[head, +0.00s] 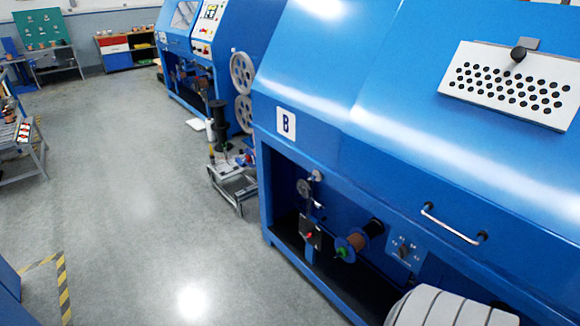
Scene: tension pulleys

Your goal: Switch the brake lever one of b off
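The blue machine (330,130) with a white "B" sign (286,125) fills the right half of the head view. Its low front opening holds a small grey pulley (304,188) on an upright post. Below the pulley is a dark box (310,231) with a small red spot. To its right is a spool (358,241) with a blue flange and a green centre. Further right is a small blue panel (405,252) with a dark knob and small marks. I cannot tell which part is the brake lever or how it is set.
A metal handle bar (452,225) and a perforated white plate (512,85) are on the machine's front. A small metal cart (234,185) stands beside the machine. Another blue machine (190,45) stands behind. The grey floor (130,190) to the left is open.

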